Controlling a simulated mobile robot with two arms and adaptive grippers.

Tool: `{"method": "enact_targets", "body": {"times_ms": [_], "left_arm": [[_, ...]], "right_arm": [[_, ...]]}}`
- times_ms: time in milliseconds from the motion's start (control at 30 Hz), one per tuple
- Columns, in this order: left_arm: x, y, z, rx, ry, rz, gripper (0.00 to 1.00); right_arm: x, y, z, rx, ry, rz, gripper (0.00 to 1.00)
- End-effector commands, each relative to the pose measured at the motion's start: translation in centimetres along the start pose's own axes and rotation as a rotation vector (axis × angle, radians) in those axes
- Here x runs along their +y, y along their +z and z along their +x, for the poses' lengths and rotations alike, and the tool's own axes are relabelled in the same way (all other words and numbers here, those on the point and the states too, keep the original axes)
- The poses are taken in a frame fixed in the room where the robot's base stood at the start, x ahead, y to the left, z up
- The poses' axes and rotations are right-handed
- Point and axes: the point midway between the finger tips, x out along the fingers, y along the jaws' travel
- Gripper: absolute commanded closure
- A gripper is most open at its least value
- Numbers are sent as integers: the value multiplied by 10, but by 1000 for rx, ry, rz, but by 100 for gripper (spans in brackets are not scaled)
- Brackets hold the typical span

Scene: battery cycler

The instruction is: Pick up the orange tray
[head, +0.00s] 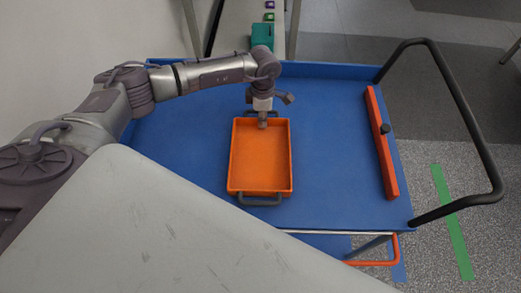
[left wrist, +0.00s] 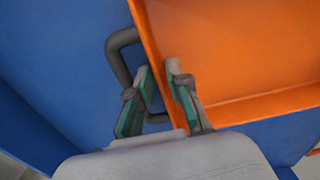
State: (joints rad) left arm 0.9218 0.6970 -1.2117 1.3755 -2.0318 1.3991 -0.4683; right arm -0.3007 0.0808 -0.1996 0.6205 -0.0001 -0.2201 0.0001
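The orange tray (head: 262,165) lies flat and empty on the blue top of a cart. It has a dark grey handle (head: 260,200) on its near end and another at its far end, partly behind my gripper. My left gripper (head: 262,122) points down at the far end of the tray. In the left wrist view, its two fingers (left wrist: 158,68) stand apart. The tray wall (left wrist: 152,40) runs between them, with one finger over the tray's inside and the other outside by the handle (left wrist: 116,48). My right gripper is out of view.
The blue cart top (head: 340,130) has free room on both sides of the tray. A long red-orange bar (head: 382,145) lies along its right edge, beside a dark push handle (head: 462,100). A teal box (head: 262,36) stands beyond the far edge.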

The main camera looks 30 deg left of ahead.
Motion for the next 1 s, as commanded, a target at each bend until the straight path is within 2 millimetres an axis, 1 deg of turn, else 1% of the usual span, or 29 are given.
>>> {"method": "enact_targets", "body": {"times_ms": [100,267,300,400,1000], "left_arm": [[0,0,6,0,1,1,82],[0,0,6,0,1,1,82],[0,0,6,0,1,1,84],[0,0,6,-1,1,1,100],[1,0,4,-2,2,0,100]], "right_arm": [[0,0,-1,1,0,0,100],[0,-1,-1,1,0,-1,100],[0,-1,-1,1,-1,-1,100],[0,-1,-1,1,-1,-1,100],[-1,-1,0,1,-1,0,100]]}}
